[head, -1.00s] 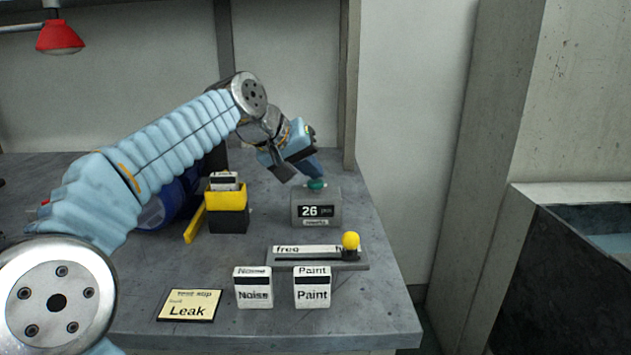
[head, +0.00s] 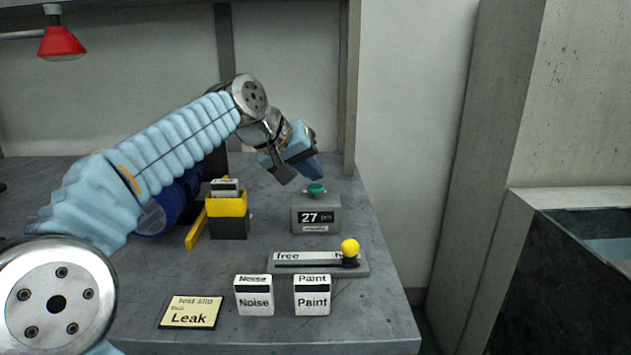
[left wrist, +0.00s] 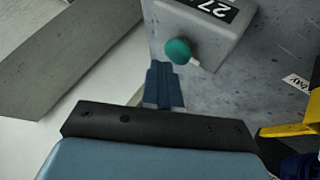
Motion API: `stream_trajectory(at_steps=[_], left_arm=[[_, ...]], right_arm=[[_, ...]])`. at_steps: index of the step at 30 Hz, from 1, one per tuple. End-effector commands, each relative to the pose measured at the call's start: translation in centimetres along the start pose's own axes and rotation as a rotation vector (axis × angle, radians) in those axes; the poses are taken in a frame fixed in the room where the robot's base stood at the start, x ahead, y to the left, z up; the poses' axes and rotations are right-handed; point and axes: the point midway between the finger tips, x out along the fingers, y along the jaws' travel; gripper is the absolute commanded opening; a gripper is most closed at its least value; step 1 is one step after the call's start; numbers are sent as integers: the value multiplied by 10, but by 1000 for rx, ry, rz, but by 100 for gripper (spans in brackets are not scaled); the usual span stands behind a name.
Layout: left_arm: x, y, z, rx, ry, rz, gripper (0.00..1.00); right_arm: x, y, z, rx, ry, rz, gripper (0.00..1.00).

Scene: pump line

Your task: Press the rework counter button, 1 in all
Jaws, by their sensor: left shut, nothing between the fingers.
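The rework counter (head: 315,228) is a grey box on the bench, and its display reads 27. It also shows at the top of the left wrist view (left wrist: 205,28). Its green button (head: 316,189) sits on top, and it shows round and green in the left wrist view (left wrist: 178,51). My left gripper (head: 318,176) is shut and empty, pointing down just above the button. In the left wrist view its blue fingertips (left wrist: 160,66) are close beside the button, with a small gap in the head view. My right gripper is not in view.
A slider board (head: 300,270) with a yellow knob (head: 350,247) lies in front of the counter. Noise (head: 254,300) and Paint (head: 312,300) blocks and a Leak slip (head: 190,312) are nearer. A yellow-black card box (head: 228,222) stands to the left.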

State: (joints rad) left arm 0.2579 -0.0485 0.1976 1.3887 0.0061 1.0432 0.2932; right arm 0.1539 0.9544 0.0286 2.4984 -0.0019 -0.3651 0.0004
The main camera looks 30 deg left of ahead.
Motion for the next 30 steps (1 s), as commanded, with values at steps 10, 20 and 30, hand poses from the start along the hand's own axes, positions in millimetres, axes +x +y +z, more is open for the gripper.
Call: stream_trajectory(at_steps=[10, 20, 30], left_arm=[[-4, 3, -3, 0, 1, 0, 0], [-18, 14, -13, 1, 1, 1, 0], [-38, 28, -28, 1, 0, 1, 0]], right_arm=[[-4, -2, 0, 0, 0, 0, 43], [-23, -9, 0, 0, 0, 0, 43], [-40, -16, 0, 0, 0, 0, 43]])
